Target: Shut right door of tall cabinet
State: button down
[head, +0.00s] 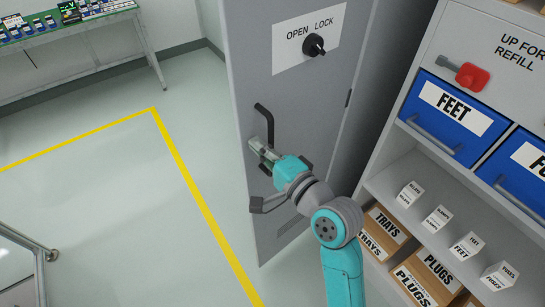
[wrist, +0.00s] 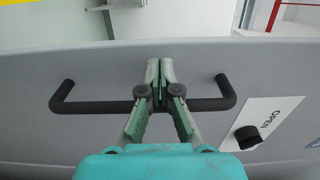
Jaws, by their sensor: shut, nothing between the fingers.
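The tall grey door panel (head: 300,110) stands upright in the middle of the head view, with a white OPEN/LOCK label (head: 293,55) and a black knob (head: 314,46). Its black bar handle (head: 266,120) is partly hidden by my gripper (head: 257,147). In the wrist view the handle (wrist: 95,107) runs across the door face (wrist: 110,70). My gripper (wrist: 160,70) is shut and empty, its fingers crossing in front of the bar near its middle. I cannot tell if they touch it. How far the door stands open is unclear.
A grey shelf unit (head: 478,45) with blue FEET bins (head: 447,112), small white boxes and cardboard boxes (head: 385,232) stands close at right. A green-topped table (head: 75,30) is at the upper left. The floor (head: 90,190) left of the door is open, marked with yellow lines.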

jog(key=shift+w+a, duration=0.35)
jog(key=shift+w, duration=0.05)
jog(key=shift+w+a, duration=0.1)
jog(key=shift+a, duration=0.05)
